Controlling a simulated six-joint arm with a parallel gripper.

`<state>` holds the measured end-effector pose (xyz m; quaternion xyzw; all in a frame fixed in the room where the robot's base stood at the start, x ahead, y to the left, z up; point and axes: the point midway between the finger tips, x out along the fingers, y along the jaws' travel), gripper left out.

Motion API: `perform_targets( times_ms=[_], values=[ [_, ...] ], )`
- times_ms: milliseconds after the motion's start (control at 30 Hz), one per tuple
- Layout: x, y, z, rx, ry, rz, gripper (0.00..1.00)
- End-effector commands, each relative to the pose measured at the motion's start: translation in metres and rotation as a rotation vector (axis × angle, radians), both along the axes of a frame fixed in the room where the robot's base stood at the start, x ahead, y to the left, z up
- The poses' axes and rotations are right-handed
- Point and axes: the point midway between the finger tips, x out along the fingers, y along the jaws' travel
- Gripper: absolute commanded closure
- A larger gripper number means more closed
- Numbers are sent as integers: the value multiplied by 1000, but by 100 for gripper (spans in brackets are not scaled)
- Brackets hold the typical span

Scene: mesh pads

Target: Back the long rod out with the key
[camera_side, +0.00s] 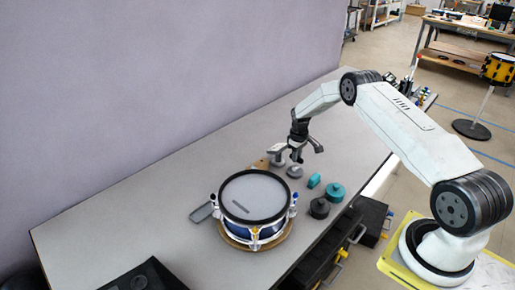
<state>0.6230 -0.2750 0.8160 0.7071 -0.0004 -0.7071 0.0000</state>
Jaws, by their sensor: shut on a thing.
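A drum with a grey head, black hoop and blue shell (238,227) sits on a round tan base. Several upright white rods and lugs stand around its rim; blue tips show at left and right and a yellow one at the front. Which is the long rod I cannot tell. My gripper (297,155) is behind the drum, to its right, low over the table and apart from the drum. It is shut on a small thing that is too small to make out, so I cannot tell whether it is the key. Grey pieces (278,149) show close by the fingers.
A grey disc (295,172), teal block (314,181), teal round piece (335,191) and dark round piece (319,208) lie right of the drum. A grey tray (203,212) lies left. A black case (146,276) is at the front. The table's left part is clear; a wall stands behind.

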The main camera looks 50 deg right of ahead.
Motion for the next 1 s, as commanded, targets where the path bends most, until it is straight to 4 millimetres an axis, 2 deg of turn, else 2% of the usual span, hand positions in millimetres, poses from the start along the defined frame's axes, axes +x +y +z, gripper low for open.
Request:
perform_targets(
  times_ms=[233,1000],
  values=[
    [0,0,8,-1,-1,0,100],
    [0,0,59,0,-1,0,100]
  ],
)
